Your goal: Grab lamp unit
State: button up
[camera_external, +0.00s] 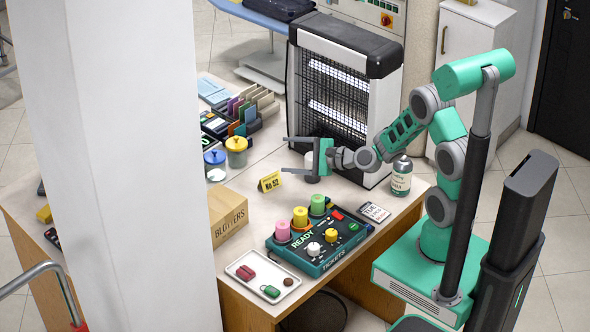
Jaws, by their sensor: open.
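The thing that best fits a lamp unit is a large white upright housing with a black top (345,45). Bright tubes glow behind its dark wire grille. It stands upright at the back of the counter (240,182). My gripper (284,155) is open, with its two fingers spread and pointing left. In this view it overlaps the lower front of the lamp unit. I see nothing held between the fingertips. Whether the gripper touches the unit cannot be told. My wrist and forearm hide part of its lower right side.
A control box (318,240) with coloured knobs, a cardboard box (228,214), a white tray (262,275), a yellow number tag (269,182) and lidded jars (236,152) crowd the counter. A bottle (401,177) stands right of the lamp unit. A white pillar (130,150) blocks the left.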

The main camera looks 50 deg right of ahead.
aim_at(307, 154)
jog(key=d+f+m+t+h, duration=0.1)
jog(key=d+f+m+h, duration=0.1)
jog(key=d+f+m, duration=0.1)
jog(key=s+d+f+m+t+h+b, duration=0.1)
jog(key=d+f+m+h, duration=0.2)
jog(key=d+m, duration=0.2)
jog(key=s+d+f+m+t+h, duration=0.1)
jog(key=d+f+m+h, duration=0.1)
jog(key=m, duration=0.6)
jog(key=shift+d+f+h+b, duration=0.2)
jog(key=shift+d+f, duration=0.1)
jog(key=shift+d, duration=0.2)
jog(key=shift+d+f+h+b, duration=0.15)
jog(key=shift+d+f, duration=0.1)
jog(key=shift+d, duration=0.25)
jog(key=shift+s+f+m+p, duration=0.25)
jog(key=shift+m+p, duration=0.1)
jog(key=shift+m, duration=0.15)
jog(key=w+p, duration=0.1)
jog(key=w, duration=0.1)
jog(key=w+p, duration=0.4)
jog(key=w, duration=0.1)
jog(key=shift+d+r, duration=0.15)
jog(key=shift+d, duration=0.15)
jog(key=shift+w, duration=0.25)
jog(key=shift+f, duration=0.2)
jog(key=shift+c, duration=0.3)
jog(key=c, duration=1.5)
